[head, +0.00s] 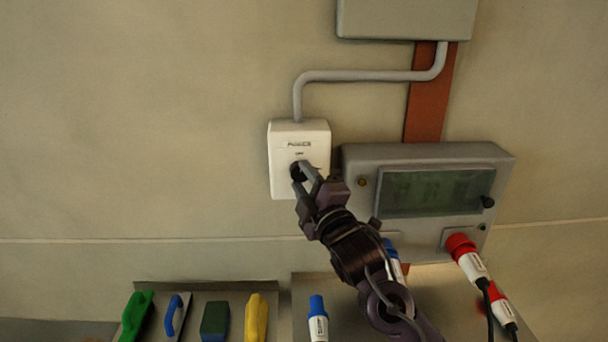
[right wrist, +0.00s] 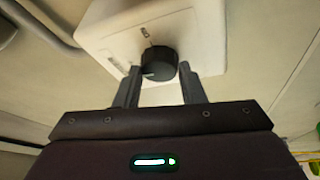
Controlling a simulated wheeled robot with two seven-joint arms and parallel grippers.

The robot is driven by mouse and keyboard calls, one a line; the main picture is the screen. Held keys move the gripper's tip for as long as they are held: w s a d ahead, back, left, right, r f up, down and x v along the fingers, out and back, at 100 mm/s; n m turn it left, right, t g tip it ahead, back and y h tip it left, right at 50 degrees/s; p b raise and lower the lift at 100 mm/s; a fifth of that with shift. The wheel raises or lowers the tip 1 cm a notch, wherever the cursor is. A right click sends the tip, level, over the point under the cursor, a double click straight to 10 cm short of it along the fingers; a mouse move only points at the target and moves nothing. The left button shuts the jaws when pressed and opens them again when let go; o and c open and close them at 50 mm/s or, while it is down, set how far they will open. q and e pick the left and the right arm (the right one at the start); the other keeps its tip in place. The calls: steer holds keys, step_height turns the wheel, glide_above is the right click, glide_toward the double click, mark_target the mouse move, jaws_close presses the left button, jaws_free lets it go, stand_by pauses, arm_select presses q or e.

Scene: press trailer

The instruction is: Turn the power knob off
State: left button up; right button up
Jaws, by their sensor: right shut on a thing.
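The power knob is a round black knob (head: 297,171) on the lower part of a white wall box (head: 284,142). The box has dark lettering above the knob. Part of the knob is hidden behind the fingers in the head view. My left gripper is not in view.
A grey panel with a dark green window (head: 436,193) is just right of the box. A grey conduit (head: 370,76) runs above. Below are red plugs (head: 461,246), a blue-capped connector (head: 318,320) and several brushes, including a green one (head: 136,315).

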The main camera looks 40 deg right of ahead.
steer(key=shift+r+n, duration=0.15)
steer(key=shift+n, duration=0.35)
steer(key=shift+d, duration=0.1)
steer(key=o, duration=1)
